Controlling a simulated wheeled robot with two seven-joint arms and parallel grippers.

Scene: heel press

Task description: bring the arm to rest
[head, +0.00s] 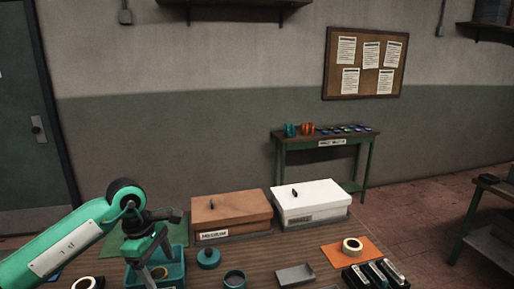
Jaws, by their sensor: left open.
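My left arm comes in from the lower left, green with a black joint. My left gripper (148,270) points down, open, in front of or over a teal bin (178,262) at the table's left. I cannot tell whether the fingers reach inside the bin. Nothing shows clearly between them. My right gripper does not show.
On the wooden table (240,256) stand a brown lidded box (231,208), a white lidded box (311,199), a teal lidded jar (208,258), a teal cup (235,279), a grey tray (295,274), a tape roll (352,245) on an orange mat (370,251) and black-and-silver items (376,275).

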